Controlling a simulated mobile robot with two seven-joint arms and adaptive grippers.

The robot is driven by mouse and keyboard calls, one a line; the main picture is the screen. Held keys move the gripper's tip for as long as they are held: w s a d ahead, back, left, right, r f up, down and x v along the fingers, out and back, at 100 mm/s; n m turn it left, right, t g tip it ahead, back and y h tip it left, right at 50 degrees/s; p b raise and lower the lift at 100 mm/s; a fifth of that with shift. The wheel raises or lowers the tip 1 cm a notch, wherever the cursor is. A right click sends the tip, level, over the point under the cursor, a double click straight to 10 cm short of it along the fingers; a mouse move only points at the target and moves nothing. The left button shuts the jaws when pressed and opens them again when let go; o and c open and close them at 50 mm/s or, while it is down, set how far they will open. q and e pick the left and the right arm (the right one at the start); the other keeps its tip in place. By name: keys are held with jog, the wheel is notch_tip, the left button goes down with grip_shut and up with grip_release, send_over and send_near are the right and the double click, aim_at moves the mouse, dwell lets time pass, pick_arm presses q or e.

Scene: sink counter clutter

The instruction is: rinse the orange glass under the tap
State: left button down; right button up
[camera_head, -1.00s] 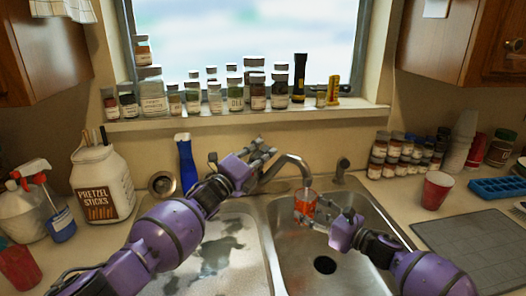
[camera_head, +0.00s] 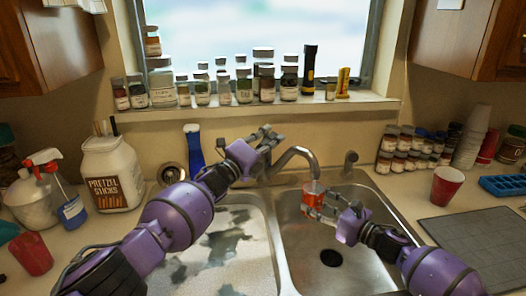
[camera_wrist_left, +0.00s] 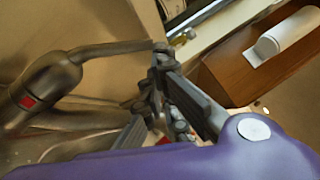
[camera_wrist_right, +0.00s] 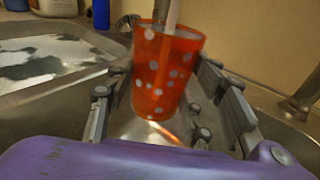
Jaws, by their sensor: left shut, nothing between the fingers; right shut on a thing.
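The orange glass (camera_head: 313,194) with pale dots is in my right gripper (camera_head: 322,204), under the tap's spout (camera_head: 304,156) and above the right sink basin. In the right wrist view the glass (camera_wrist_right: 165,75) stands nearly upright between the fingers (camera_wrist_right: 165,100), slightly tilted. A pale stream of water (camera_wrist_right: 172,15) runs down into it. My left gripper (camera_head: 266,138) is shut and empty, just left of the spout by the tap's base. The left wrist view shows its fingers (camera_wrist_left: 165,95) beside the metal tap (camera_wrist_left: 45,85); whether they touch it is unclear.
The left basin (camera_head: 225,235) has dark patches on its surface. A pretzel jar (camera_head: 110,175) and a spray bottle (camera_head: 35,195) stand at left. A red cup (camera_head: 446,186), spice jars (camera_head: 400,150) and a grey mat (camera_head: 475,245) are at right. Jars line the windowsill.

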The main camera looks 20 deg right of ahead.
pick_arm(q)
jog(key=s+d+v, duration=0.1)
jog(key=s+v, duration=0.1)
jog(key=v, duration=1)
jog(key=shift+s, duration=0.4)
jog(key=shift+a+f, duration=0.1)
jog(key=shift+a, duration=0.05)
